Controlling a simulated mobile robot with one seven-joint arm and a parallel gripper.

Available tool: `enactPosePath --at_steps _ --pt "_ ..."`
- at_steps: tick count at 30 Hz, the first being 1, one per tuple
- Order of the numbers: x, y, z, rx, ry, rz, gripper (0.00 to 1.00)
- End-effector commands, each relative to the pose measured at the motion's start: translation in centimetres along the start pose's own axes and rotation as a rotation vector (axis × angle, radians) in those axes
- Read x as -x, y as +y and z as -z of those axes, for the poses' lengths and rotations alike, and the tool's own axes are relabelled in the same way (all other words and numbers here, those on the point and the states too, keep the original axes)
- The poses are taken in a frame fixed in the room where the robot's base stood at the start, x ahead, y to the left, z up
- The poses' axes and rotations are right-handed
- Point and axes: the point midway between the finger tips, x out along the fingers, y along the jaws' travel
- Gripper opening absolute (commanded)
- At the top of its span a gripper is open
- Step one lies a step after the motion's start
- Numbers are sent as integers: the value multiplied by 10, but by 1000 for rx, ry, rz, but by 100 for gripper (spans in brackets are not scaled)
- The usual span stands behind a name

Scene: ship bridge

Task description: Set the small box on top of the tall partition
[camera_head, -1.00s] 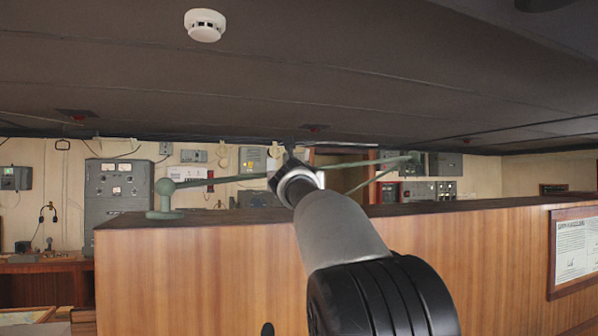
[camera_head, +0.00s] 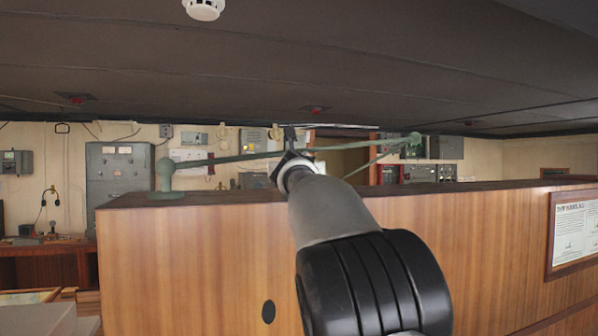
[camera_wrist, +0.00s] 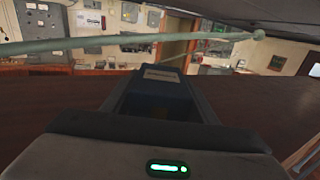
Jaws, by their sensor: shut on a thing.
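The tall partition (camera_head: 190,255) has a wood-panelled front and a flat dark top. Its top (camera_wrist: 50,115) fills the middle of the wrist view. The small box (camera_wrist: 158,100) is dark blue with a pale label on its upper edge. My gripper (camera_wrist: 160,76) is shut on the box, with a finger on each side. In the head view my gripper (camera_head: 290,142) is small and dark at the end of my arm, above the partition top. The box is hard to make out there. I cannot tell whether the box touches the top.
A thin green jointed lamp arm (camera_head: 240,158) runs along the partition top behind my gripper, from a round base (camera_head: 166,195) at the left. The dark ceiling (camera_head: 300,70) is low overhead. The partition top is clear to the right. Grey wall equipment (camera_head: 118,180) stands behind.

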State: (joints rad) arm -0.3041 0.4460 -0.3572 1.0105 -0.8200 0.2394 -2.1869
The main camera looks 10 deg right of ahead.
Motion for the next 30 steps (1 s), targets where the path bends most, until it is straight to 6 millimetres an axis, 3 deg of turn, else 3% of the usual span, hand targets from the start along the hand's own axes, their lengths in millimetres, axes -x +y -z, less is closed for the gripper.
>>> enactPosePath --at_steps 10,11,14,24,30 --pt "0 0 7 0 -2 -1 18" --pt "0 0 5 0 -2 -1 58" --pt "0 0 6 0 -2 0 75" --pt "3 0 8 0 1 0 75" --pt "31 1 11 -2 -2 -3 75"
